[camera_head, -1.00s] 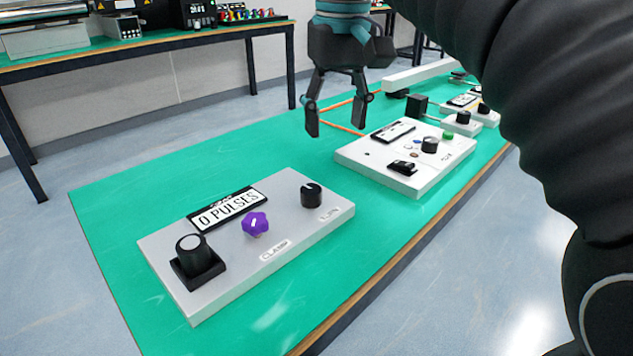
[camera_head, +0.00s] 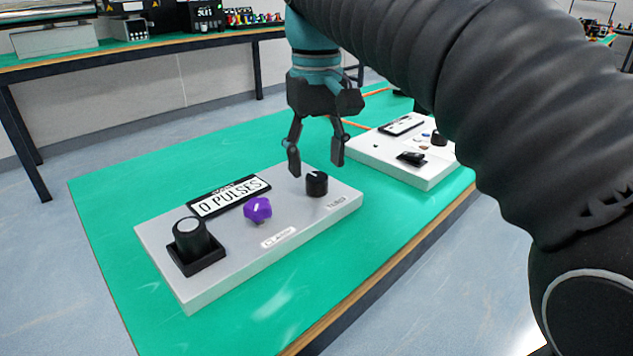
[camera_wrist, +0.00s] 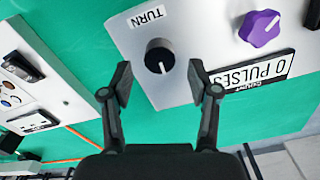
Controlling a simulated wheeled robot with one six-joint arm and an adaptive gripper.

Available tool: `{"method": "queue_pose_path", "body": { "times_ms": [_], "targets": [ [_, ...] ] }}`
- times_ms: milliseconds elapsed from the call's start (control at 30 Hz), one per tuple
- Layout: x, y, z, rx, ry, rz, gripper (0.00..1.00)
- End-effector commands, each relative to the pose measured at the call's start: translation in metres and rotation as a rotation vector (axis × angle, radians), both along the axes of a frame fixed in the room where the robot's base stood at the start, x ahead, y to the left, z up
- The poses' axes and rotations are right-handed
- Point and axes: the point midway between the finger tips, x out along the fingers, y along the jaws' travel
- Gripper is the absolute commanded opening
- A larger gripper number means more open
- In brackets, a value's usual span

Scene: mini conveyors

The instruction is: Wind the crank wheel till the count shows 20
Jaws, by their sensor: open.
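A grey panel (camera_head: 235,260) on the green bench carries a display (camera_head: 229,196) reading "0 PULSES". A small black knob (camera_head: 316,183) with a white mark stands at the panel's right end; in the wrist view this knob (camera_wrist: 159,57) sits beside a "TURN" label. No crank handle shows on it. A purple lobed knob (camera_head: 258,209) is in the middle, and a larger black knob (camera_head: 191,238) on a square base is at the left. My gripper (camera_head: 316,163) is open and empty, pointing down above the small black knob. In the wrist view the knob appears just beyond the fingertips.
A second, white panel (camera_head: 405,158) with a black knob and switch lies behind to the right, partly hidden by my arm. Green bench surface (camera_head: 130,190) is clear to the left. Another bench (camera_head: 150,42) with equipment stands at the back.

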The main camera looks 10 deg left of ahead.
Motion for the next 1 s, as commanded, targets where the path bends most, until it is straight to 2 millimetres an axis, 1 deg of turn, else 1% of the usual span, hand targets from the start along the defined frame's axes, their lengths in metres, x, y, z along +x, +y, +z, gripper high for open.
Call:
{"method": "queue_pose_path", "body": {
  "times_ms": [33,200,333,600,633,667,700,767,800,867,1000],
  "targets": [
    [-0.001,0.0,-0.01,-0.001,0.001,0.0,0.61],
    [0.0,0.0,-0.026,0.0,0.0,0.0,0.61],
    [0.0,0.0,-0.032,0.001,-0.001,0.0,0.61],
    [0.0,0.0,-0.033,0.001,-0.001,0.0,0.61],
    [0.0,0.0,-0.033,0.001,-0.001,0.0,0.58],
    [0.0,0.0,-0.033,0.001,-0.001,0.0,0.51],
    [0.0,0.0,-0.033,0.001,-0.001,0.0,0.41],
    [0.0,0.0,-0.033,0.001,-0.001,0.0,0.26],
    [0.0,0.0,-0.033,0.001,-0.001,0.0,0.16],
    [0.0,0.0,-0.033,0.001,-0.001,0.0,0.01],
    [0.0,0.0,-0.033,0.0,0.0,-0.001,0.01]
  ]
}}
